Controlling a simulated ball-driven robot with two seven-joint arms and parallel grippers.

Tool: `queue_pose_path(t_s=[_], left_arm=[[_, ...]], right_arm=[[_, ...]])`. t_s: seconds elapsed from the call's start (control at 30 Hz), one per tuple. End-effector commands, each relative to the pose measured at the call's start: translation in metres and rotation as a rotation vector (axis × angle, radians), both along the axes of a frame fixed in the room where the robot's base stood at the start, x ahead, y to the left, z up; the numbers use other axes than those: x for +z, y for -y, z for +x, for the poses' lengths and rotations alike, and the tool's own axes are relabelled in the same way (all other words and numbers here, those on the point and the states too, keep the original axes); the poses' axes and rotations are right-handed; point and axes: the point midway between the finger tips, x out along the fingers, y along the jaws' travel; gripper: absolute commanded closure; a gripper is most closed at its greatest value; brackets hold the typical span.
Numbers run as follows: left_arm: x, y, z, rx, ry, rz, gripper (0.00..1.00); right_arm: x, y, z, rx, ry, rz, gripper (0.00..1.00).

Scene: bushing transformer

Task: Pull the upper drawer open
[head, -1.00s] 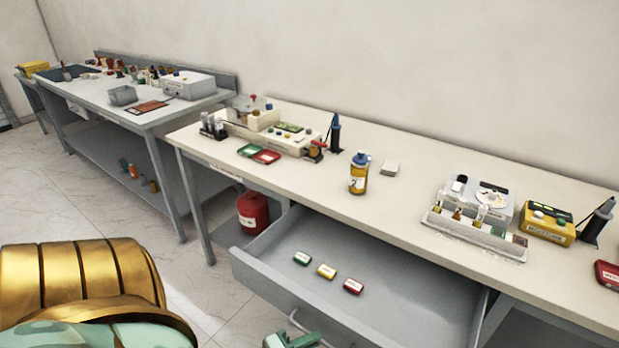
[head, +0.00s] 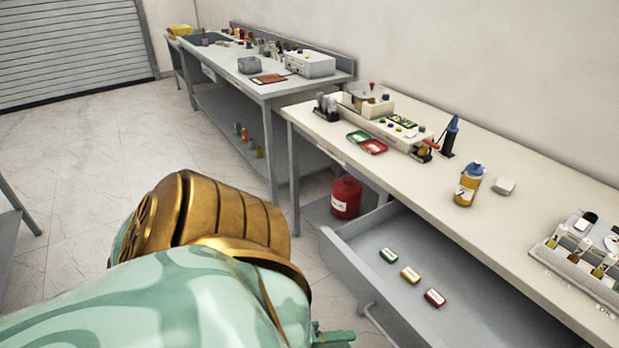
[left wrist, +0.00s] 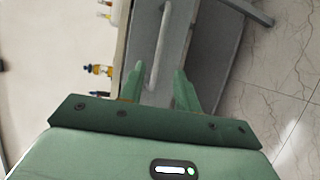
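The upper drawer (head: 345,256) is grey and stands pulled out from under the cream-topped bench. In the head view only a piece of this gripper (head: 333,338) shows, left of the handle. My right gripper is out of view.
A second bench (head: 268,88) is behind on the left. The tiled floor (head: 90,150) at left is clear.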

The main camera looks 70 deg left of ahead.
Motion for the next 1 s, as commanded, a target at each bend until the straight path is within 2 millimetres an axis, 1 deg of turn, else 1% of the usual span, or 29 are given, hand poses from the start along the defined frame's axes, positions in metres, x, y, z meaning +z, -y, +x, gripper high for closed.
queue_pose_path(t_s=[0.03, 0.1, 0.2, 0.33, 0.5, 1.0], left_arm=[[0.003, -0.002, -0.014, -0.001, -0.004, 0.000, 0.68], [0.006, -0.005, -0.030, -0.002, -0.005, 0.002, 0.68], [0.009, -0.008, -0.048, -0.001, -0.003, 0.001, 0.68], [0.012, -0.010, -0.063, 0.000, -0.001, 0.000, 0.68], [0.013, -0.011, -0.069, -0.001, 0.000, 0.001, 0.68], [0.013, -0.011, -0.069, -0.001, 0.000, 0.001, 0.68]], right_arm=[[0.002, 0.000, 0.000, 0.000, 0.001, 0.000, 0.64], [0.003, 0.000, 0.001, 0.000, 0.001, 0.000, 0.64], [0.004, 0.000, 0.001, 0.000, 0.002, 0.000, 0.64], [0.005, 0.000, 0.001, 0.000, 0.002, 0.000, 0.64], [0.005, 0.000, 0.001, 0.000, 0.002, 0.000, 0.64], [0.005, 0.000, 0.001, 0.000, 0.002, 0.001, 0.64]])
